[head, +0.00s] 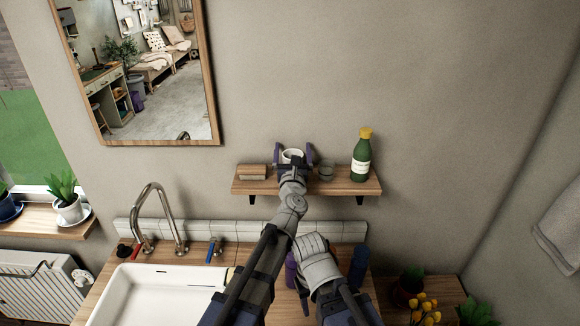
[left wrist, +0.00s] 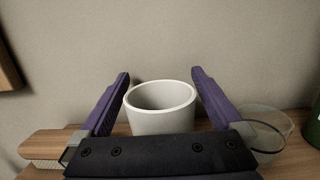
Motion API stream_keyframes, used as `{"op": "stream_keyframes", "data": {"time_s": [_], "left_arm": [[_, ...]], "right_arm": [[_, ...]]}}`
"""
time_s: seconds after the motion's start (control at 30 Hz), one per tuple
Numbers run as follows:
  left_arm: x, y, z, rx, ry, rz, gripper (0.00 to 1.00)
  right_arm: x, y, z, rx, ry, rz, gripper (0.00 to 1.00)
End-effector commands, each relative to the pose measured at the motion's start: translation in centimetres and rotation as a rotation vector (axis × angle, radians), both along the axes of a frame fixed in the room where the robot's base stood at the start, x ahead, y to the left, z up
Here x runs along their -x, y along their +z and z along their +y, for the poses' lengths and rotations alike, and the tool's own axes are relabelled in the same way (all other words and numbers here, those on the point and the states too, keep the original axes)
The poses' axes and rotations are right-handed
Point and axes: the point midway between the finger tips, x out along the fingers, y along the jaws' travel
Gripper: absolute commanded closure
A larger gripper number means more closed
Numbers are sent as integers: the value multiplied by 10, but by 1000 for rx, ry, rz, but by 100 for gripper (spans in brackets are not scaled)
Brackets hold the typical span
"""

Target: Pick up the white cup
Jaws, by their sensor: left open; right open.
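The white cup (head: 292,155) stands upright on the wooden wall shelf (head: 345,184). It also shows in the left wrist view (left wrist: 160,108), with its rim and upper side clear and its base hidden behind my gripper body. My left gripper (left wrist: 161,76) is open, with one purple finger on each side of the cup and a visible gap at both sides. In the head view this gripper (head: 293,149) is at the shelf and partly covers the cup. My right gripper (head: 324,268) is low over the counter, open, its fingertips largely hidden by the arm.
A clear glass (head: 326,171) stands close right of the cup, beside my left gripper's right finger. A green bottle (head: 361,160) is farther right, and a wooden block-like item (head: 252,171) is at left. Below are a sink (head: 150,295) and a tall tap (head: 160,215).

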Motion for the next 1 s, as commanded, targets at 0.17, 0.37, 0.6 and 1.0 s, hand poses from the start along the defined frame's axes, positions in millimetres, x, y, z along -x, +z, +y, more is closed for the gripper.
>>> {"op": "stream_keyframes", "data": {"time_s": [0.17, 0.37, 0.6, 1.0], "left_arm": [[1, 0, 0, 0, 0, 0, 8], [1, 0, 0, 0, 0, 0, 30], [1, 0, 0, 0, 0, 0, 57], [1, 0, 0, 0, 0, 0, 80]], "right_arm": [[0, 0, 0, 0, 0, 0, 50], [0, 0, 0, 0, 0, 0, 50], [0, 0, 0, 0, 0, 0, 50], [0, 0, 0, 0, 0, 0, 50]]}}
